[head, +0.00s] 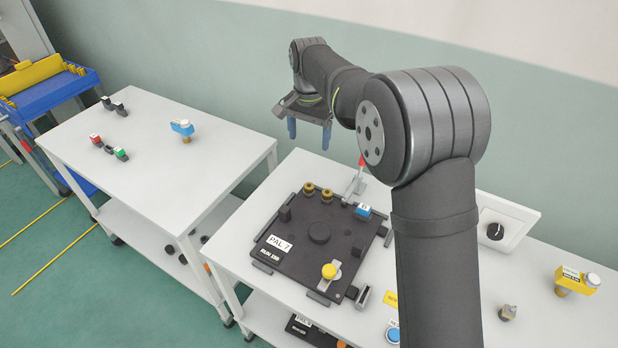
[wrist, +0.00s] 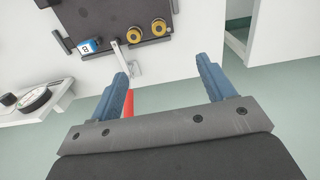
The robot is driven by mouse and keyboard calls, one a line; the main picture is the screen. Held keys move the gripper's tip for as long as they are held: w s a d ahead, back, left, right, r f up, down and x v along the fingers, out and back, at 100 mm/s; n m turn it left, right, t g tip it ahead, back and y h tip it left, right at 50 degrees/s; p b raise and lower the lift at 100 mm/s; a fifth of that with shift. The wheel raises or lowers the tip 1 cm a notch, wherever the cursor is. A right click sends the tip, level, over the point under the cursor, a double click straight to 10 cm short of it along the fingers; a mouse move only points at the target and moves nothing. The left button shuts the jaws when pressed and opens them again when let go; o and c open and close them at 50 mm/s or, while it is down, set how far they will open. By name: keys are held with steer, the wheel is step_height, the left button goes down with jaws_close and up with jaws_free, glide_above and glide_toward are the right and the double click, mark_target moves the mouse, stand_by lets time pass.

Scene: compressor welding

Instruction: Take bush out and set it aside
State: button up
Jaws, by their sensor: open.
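Two brass ring-shaped parts that look like bushes, a left one (head: 309,188) and a right one (head: 327,196), sit side by side near the back edge of the dark pallet plate (head: 285,255). I cannot tell which one is the bush of the task. In the wrist view they show at the top, one brass part (wrist: 159,27) beside the other (wrist: 134,35). My gripper (head: 309,133) has two blue fingers and is open and empty. It hangs above and behind the plate's back edge, apart from both parts. In the wrist view its fingertips (wrist: 163,70) are spread wide.
A red-handled toggle clamp (head: 356,182) stands at the plate's back edge, beside a blue-and-white block (head: 363,211). A yellow-capped part (head: 329,271) sits on the plate's front. The left table (head: 150,160) has much free room around a few small parts.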

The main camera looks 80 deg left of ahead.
steer(key=shift+d+n, duration=0.3)
steer(key=shift+n, duration=0.3)
steer(key=c, duration=0.4)
steer(key=n, duration=0.1)
steer(key=d+n+y, duration=0.1)
steer(key=n, duration=0.2)
steer(key=shift+s+d+n, duration=0.2)
steer(key=shift+d+n, duration=0.2)
glide_toward(309, 185)
steer(key=f, duration=0.9)
steer(key=shift+a, duration=0.3)
steer(key=shift+r, duration=0.1)
jaws_close()
steer(key=shift+r, duration=0.45)
